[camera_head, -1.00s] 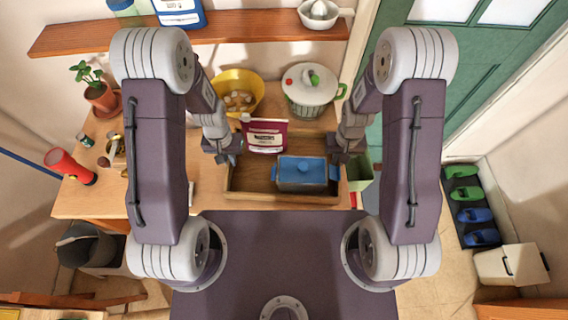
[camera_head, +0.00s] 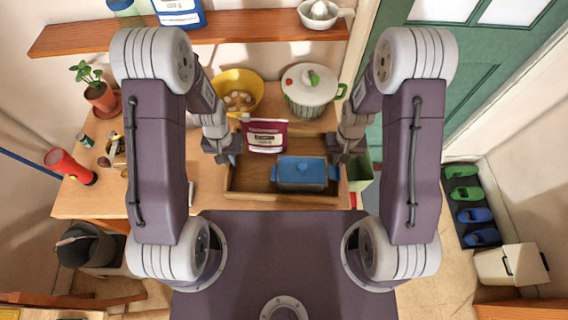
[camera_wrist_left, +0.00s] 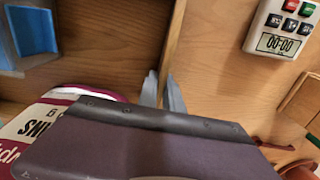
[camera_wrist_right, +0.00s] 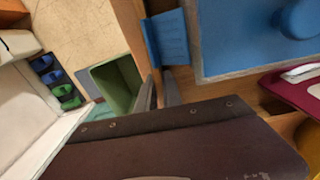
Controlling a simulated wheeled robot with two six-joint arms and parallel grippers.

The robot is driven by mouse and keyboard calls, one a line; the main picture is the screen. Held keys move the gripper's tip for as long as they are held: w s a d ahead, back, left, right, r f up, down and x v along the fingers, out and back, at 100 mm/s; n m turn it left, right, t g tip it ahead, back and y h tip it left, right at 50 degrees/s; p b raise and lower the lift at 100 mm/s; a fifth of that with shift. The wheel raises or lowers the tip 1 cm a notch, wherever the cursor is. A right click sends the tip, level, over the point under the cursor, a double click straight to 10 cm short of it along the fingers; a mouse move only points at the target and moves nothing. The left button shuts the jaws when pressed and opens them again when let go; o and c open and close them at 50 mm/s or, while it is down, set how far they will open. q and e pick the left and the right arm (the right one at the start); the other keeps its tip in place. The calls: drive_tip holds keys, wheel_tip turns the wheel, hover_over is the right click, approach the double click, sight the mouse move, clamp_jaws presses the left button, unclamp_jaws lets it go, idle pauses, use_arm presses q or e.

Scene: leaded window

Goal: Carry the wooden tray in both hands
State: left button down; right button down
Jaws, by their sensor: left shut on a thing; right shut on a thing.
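The wooden tray (camera_head: 248,181) lies at the front of the wooden table in the head view. My left gripper (camera_head: 229,157) is shut on its left wall, and the wall (camera_wrist_left: 176,40) runs between the fingertips in the left wrist view. My right gripper (camera_head: 343,157) is shut on its right wall, which also shows in the right wrist view (camera_wrist_right: 128,28). A blue lidded dish (camera_head: 302,172) sits in the tray's right part. A maroon and white pouch (camera_head: 265,136) stands at its back. I cannot tell whether the tray is clear of the table.
A yellow bowl (camera_head: 238,91) and a white lidded pot (camera_head: 311,90) stand behind the tray. A red flashlight (camera_head: 70,166) and a plant pot (camera_head: 101,97) are at the left. A green bin (camera_head: 362,178) is right of the tray. A timer (camera_wrist_left: 282,28) lies left of it.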

use_arm(q)
drive_tip(key=shift+r, duration=0.1)
use_arm(e)
drive_tip(key=shift+r, duration=0.1)
